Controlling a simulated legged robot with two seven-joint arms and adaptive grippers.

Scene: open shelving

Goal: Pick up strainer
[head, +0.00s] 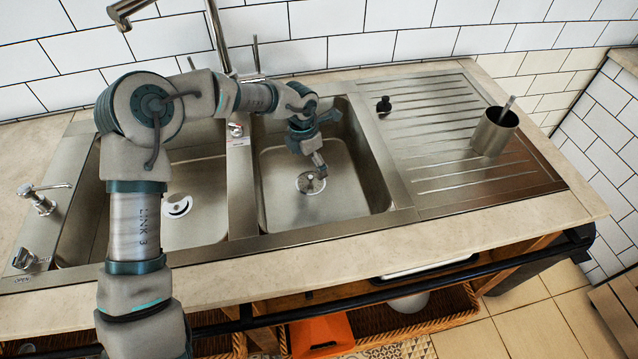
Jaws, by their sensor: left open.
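A round strainer (305,185) sits at the drain in the floor of the right sink basin (352,195). It has a pale rim and a darker middle. My left gripper (319,168) reaches down into this basin, with its fingers right above the strainer and overlapping its upper right part in the picture. The gripper is open. Its fingers are small here, and I cannot tell whether they touch the strainer. My right gripper is out of view.
The left basin (210,225) has its own round drain (178,206). A small black knobbed piece (383,105) and a metal cup (494,132) stand on the ridged drainboard (450,175). A faucet (218,35) rises behind the sink. Basin walls surround the gripper.

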